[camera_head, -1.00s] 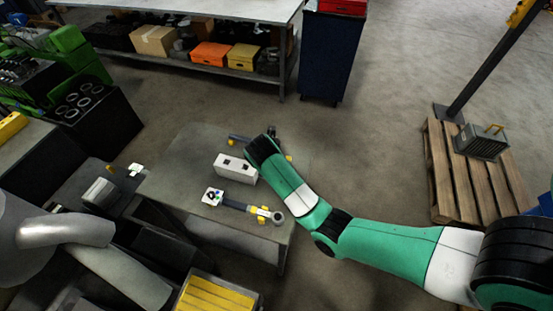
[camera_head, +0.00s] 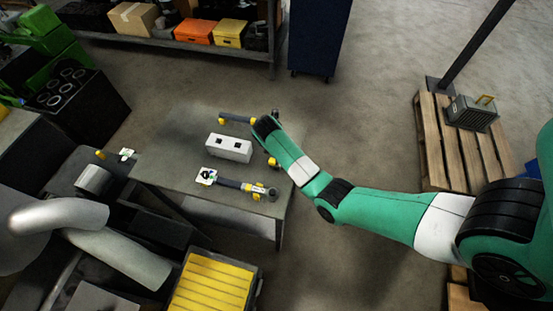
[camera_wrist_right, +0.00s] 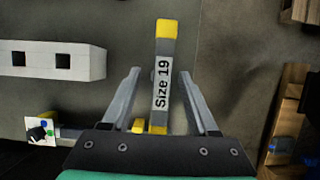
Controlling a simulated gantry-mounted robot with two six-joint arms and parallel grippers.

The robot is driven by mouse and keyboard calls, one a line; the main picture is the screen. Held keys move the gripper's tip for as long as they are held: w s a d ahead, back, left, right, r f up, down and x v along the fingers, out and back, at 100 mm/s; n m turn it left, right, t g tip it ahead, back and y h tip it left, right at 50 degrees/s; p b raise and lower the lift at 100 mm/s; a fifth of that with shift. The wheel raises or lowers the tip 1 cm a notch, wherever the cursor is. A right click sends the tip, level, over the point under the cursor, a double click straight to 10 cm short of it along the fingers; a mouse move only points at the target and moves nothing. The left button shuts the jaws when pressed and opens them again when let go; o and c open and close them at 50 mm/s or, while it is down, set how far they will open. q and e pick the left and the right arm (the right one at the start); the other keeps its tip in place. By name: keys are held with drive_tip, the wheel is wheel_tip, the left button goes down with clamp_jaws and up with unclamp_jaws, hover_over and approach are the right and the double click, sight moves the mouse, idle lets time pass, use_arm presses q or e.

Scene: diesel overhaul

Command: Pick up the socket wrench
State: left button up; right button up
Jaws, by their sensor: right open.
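A bar-shaped tool marked "Size 19" (camera_wrist_right: 162,85), grey with yellow ends, lies upright in the right wrist view, between the fingers of my right gripper (camera_wrist_right: 163,85). The fingers are spread, with a gap on both sides of the tool. I cannot tell how far above it they are. In the head view, my right arm largely hides this spot; a yellow piece (camera_head: 273,162) shows beside the arm. Two other dark tools with yellow bands lie on the table, one at the back (camera_head: 237,119) and one at the front (camera_head: 240,185). My left gripper is not in view.
A white block with two square holes (camera_head: 229,148) stands left of my right gripper on the grey table (camera_head: 165,165). A marker card (camera_head: 207,176) lies at the front tool's left end. A wooden pallet (camera_head: 440,150) stands at the right.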

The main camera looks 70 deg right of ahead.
drive_tip(key=x, duration=0.3)
drive_tip(key=shift+s+d+f+b, duration=0.1)
drive_tip(key=shift+s+d+b, duration=0.05)
drive_tip(key=shift+b, duration=0.2)
clamp_jaws()
idle(1.0)
